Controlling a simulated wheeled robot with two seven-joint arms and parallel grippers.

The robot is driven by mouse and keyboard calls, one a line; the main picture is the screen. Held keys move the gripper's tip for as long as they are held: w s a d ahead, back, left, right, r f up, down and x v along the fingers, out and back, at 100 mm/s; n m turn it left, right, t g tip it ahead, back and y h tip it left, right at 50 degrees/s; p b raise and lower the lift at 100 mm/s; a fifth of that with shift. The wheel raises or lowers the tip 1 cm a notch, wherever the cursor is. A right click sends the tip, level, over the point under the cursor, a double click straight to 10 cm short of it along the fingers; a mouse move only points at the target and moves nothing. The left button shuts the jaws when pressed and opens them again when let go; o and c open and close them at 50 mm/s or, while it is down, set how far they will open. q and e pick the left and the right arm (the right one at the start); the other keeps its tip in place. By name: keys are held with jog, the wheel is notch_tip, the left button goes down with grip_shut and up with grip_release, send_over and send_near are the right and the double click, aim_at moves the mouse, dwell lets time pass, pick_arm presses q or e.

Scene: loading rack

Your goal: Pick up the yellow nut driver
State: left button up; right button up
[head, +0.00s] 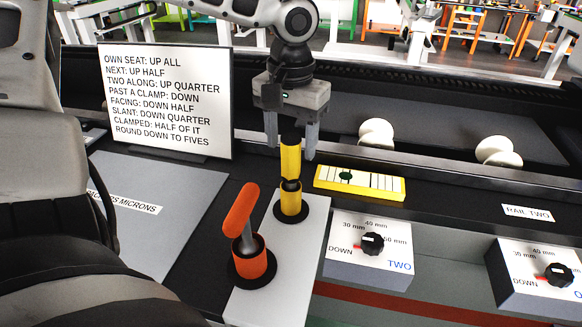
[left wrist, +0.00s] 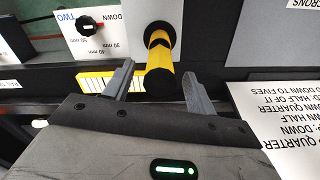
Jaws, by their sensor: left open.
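The yellow nut driver (head: 290,160) stands upright in a black-ringed holder on a pale narrow stand (head: 290,255). It has a yellow handle with black bands and a black top. In the left wrist view, the driver (left wrist: 160,58) shows between the fingers, with clear gaps on both sides. My left gripper (head: 290,152) is open, pointing down at the upper handle, one finger to each side; it also shows in the left wrist view (left wrist: 157,72). I cannot tell how far the fingers reach around the handle in depth. My right gripper is not in view.
An orange T-handled tool (head: 240,215) stands on the same stand, in front left. A yellow gauge block (head: 360,182) lies close right. Dial box TWO (head: 368,258) and another dial box (head: 540,280) are further right. A sign board (head: 168,100) stands at back left.

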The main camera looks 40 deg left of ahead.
pick_arm(q)
jog(key=shift+f, duration=1.4)
jog(key=c, duration=1.1)
jog(key=shift+o, duration=0.2)
jog(key=shift+r, duration=0.15)
notch_tip(320, 180, up, 18)
jog(key=p, duration=0.1)
jog(key=shift+p, duration=0.3)
